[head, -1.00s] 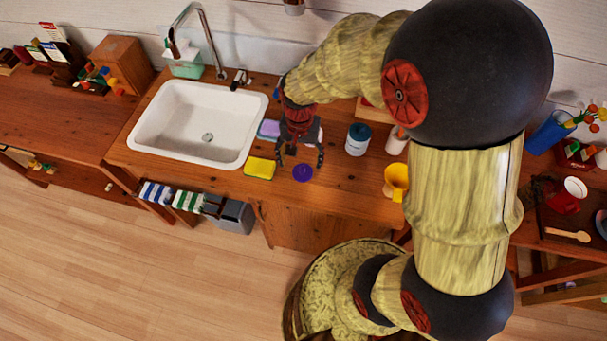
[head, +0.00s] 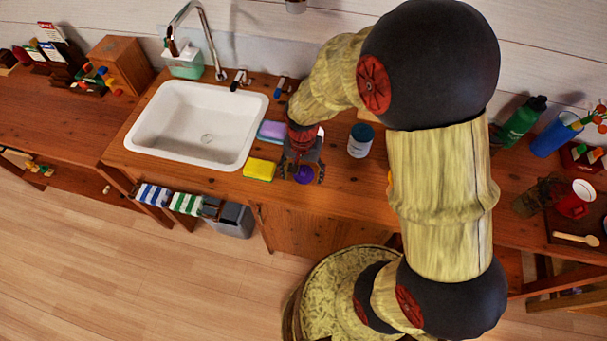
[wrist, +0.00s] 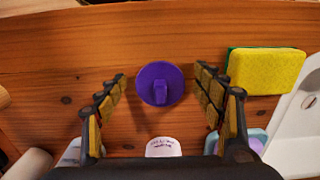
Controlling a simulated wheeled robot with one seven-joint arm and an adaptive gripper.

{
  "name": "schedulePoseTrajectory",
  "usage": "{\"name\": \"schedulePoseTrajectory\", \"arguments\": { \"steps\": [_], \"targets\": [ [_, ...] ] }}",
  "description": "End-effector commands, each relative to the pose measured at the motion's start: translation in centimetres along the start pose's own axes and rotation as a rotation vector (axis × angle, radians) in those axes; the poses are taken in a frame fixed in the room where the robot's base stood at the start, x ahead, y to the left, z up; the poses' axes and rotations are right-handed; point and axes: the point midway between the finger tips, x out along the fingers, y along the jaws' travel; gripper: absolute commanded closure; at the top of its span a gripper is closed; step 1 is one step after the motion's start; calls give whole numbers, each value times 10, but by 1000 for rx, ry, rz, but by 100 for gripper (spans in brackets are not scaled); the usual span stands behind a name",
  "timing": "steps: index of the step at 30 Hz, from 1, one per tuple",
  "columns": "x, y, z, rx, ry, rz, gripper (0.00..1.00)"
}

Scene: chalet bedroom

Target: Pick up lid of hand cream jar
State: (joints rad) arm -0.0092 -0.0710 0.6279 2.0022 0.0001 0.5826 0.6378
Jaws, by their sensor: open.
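The purple lid (wrist: 160,83), a round disc with a raised grip on top, lies flat on the wooden counter. In the head view the lid (head: 303,175) shows between my fingers, near the counter's front edge. My gripper (wrist: 161,75) is open and empty, with one finger on each side of the lid in the wrist view. In the head view my gripper (head: 303,178) points down over it. A white object with a printed label (wrist: 163,147) sits behind the lid, partly hidden by my gripper; I cannot tell for sure that it is the jar.
A yellow-green sponge (head: 259,169) lies just left of my gripper, with the white sink (head: 190,125) beyond it. A white container with a dark blue top (head: 360,141) stands to the right. Bare counter (head: 345,190) lies to the right of the lid.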

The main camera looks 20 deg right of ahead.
Motion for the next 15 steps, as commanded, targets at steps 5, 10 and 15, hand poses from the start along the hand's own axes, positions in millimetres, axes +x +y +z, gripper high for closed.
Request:
{"name": "schedulePoseTrajectory", "arguments": {
  "steps": [5, 10, 15],
  "targets": [
    [-1, 0, 0, 0, 0, 0, 39],
    [-1, 0, 0, 0, 0, 0, 49],
    [-1, 0, 0, 0, 0, 0, 58]
  ]
}}
